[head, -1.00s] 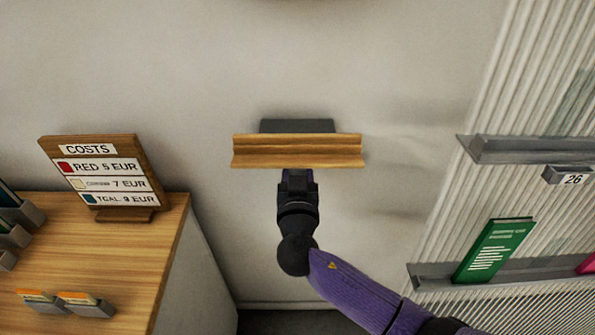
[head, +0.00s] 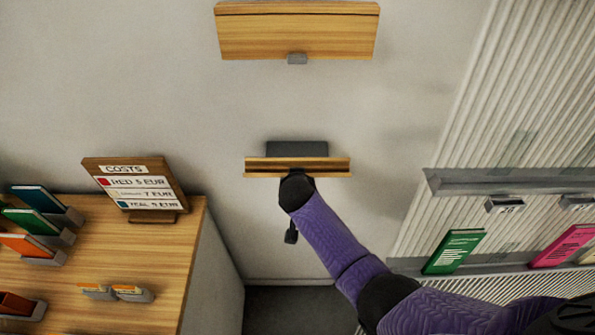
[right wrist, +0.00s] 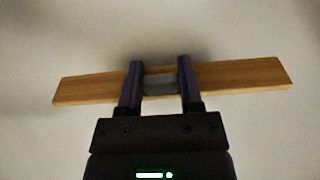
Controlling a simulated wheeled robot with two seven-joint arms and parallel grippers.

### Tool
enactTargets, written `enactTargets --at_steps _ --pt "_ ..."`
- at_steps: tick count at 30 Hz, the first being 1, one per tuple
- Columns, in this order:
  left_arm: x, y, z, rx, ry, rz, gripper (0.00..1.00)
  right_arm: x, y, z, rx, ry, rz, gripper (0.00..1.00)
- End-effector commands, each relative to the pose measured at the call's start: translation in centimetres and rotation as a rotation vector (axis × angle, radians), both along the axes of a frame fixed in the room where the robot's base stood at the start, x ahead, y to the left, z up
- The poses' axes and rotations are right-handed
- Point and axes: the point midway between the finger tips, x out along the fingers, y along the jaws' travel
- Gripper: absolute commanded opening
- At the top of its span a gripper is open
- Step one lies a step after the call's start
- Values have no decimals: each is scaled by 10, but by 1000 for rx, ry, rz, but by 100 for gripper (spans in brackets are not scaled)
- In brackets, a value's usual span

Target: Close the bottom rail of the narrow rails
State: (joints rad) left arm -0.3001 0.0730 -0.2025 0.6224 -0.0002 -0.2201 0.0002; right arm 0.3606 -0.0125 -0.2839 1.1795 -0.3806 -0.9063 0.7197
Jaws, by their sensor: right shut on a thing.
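The bottom wooden rail (head: 265,173) sits low on the pale wall, below a dark grey block (head: 297,148). I see it from above as a thin, grooved bar. A wider wooden rail (head: 298,30) with a grey tab (head: 298,59) at its lower edge is higher up, its face showing. My right gripper (head: 297,180) is at the middle of the bottom rail, its fingers mostly hidden by my arm. In the right wrist view, the gripper (right wrist: 160,84) is shut on the grey tab (right wrist: 160,82) of the wooden rail (right wrist: 235,77). My left gripper is not in view.
A wooden counter (head: 180,260) with a costs sign (head: 137,188) and coloured booklets stands at the left. Grey shelves (head: 520,182) on a ribbed wall, with green and pink booklets, are at the right. Wall around the rail is clear.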

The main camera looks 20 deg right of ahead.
Motion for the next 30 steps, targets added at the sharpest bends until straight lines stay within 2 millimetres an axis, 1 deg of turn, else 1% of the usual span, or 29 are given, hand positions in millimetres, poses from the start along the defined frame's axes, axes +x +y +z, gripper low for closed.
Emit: enactTargets --at_steps 1,3,8,11,18,24,30 --pt "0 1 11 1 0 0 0 2 1 9 14 37 -1 0" --pt "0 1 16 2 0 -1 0 3 0 10 32 100 0 0" --pt "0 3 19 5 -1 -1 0 6 0 11 73 241 0 0" --pt "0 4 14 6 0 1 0 8 -1 11 96 323 2 0" --pt "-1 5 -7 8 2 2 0 12 -2 12 143 487 1 0" --pt "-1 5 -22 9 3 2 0 14 -3 14 168 579 1 0" --pt "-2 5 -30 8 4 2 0 15 -4 17 181 629 1 0"
